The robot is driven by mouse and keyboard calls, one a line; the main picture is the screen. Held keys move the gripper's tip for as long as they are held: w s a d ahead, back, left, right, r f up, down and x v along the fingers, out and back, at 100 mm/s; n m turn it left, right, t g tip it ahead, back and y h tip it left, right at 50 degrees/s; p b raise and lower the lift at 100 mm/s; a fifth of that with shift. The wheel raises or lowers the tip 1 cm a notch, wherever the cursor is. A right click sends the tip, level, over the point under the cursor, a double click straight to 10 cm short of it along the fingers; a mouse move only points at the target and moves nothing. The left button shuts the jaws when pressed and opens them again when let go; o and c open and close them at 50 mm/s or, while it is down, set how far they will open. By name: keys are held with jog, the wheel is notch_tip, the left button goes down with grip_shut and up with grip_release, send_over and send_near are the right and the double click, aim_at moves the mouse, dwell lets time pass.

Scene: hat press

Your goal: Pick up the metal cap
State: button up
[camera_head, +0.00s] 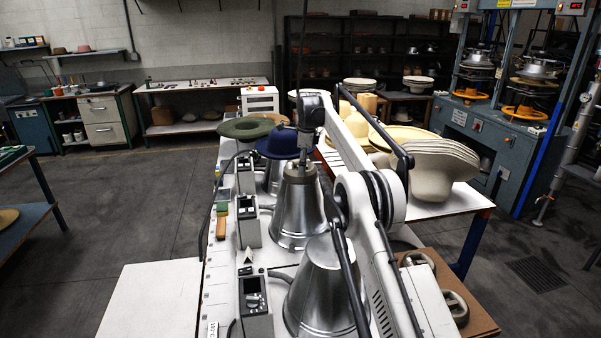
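Several silver, flared metal bells stand in a row on the white bench. The near one (322,285) is partly behind my arm. The middle one (298,210) stands upright with a darker, narrower top (299,172). A farther one (272,182) is mostly hidden. I cannot tell which part is the metal cap; the darker top of the middle bell may be it. My gripper (304,155) points down at that top, very close above it or touching it. Its fingers are small and dark, so I cannot tell whether they are open or shut on something.
A blue hat (279,142) and a green hat (245,128) sit just behind my gripper. Control boxes (254,292) line the bench's left side. Stacked cream hat bodies (428,165) stand on a table at right. The bench's front left (150,300) is clear.

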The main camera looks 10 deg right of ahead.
jog(key=f, duration=0.3)
jog(key=w+a+f+p, duration=0.1)
jog(key=shift+f, duration=0.3)
jog(key=c, duration=1.7)
